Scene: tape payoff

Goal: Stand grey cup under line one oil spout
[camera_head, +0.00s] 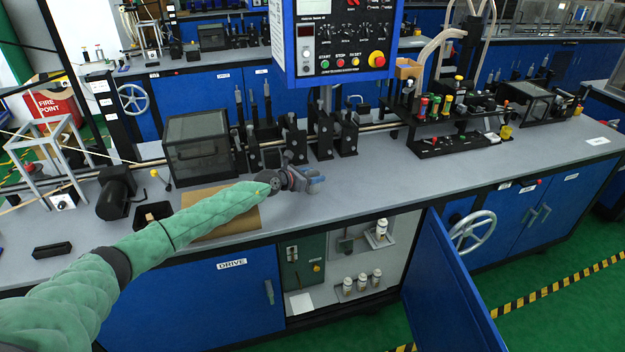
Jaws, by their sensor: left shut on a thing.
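My left gripper (314,182) is above the grey bench top, in front of the black roller stands. It is shut on a small grey thing (311,188), which looks like the grey cup, but the fingers hide much of it. My right gripper is not in view. Below the bench, an open cabinet bay (400,255) holds a small white container on an upper shelf (381,229) and several small pale bottles (362,282) lower down. I cannot make out which part is the line one oil spout.
The bay's blue door (452,290) hangs open toward me at its right. A control box (337,40) stands over the bench. A clear-covered housing (198,146) and a brown sheet (222,212) are left of the gripper. Bare bench lies to its right.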

